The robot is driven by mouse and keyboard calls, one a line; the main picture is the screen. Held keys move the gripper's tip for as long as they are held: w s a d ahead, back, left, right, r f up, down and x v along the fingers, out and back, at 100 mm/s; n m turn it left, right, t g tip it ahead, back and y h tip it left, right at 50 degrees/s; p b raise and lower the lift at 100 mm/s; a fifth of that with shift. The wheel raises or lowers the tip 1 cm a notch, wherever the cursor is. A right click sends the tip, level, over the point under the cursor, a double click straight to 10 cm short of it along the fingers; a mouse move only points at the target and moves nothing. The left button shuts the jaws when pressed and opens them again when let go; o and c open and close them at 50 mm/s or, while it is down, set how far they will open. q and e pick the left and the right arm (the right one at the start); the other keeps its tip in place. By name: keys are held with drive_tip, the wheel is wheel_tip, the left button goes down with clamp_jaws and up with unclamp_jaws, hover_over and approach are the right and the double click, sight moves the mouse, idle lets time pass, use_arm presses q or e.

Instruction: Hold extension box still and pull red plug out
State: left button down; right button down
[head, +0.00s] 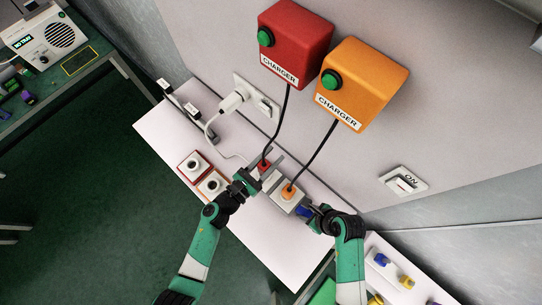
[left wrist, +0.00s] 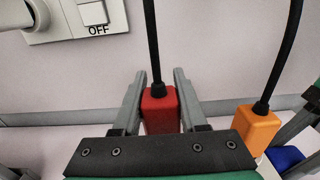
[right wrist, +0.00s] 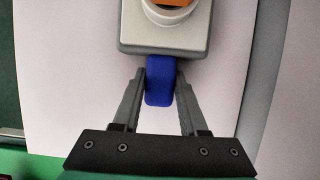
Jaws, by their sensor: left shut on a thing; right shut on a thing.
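The pale grey extension box (head: 281,201) lies on the white table, with the orange plug (head: 289,191) standing in it. The red plug (head: 264,165) is at the box's upper-left end, on a black cord. My left gripper (head: 264,171) is shut on it; in the left wrist view, one finger is on each side of the red plug (left wrist: 160,112). Its lower end is hidden, so I cannot tell how deep it sits. My right gripper (head: 308,211) is shut on the blue tab (right wrist: 159,82) at the near end of the extension box (right wrist: 165,45).
Black cords run up to the red charger (head: 297,40) and orange charger (head: 372,75) on the wall. A white plug (head: 232,101) sits in a wall outlet. Two round-knobbed blocks (head: 194,166) (head: 211,185) lie left of my left gripper. The lower white table (head: 262,232) is clear.

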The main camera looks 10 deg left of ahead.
drive_tip(key=shift+c, duration=1.8)
unclamp_jaws()
use_arm(q)
wheel_tip(320, 180, up, 5)
drive_tip(key=shift+r, duration=0.1)
use_arm(e)
drive_tip(key=shift+r, duration=0.1)
drive_tip(key=v, duration=1.2)
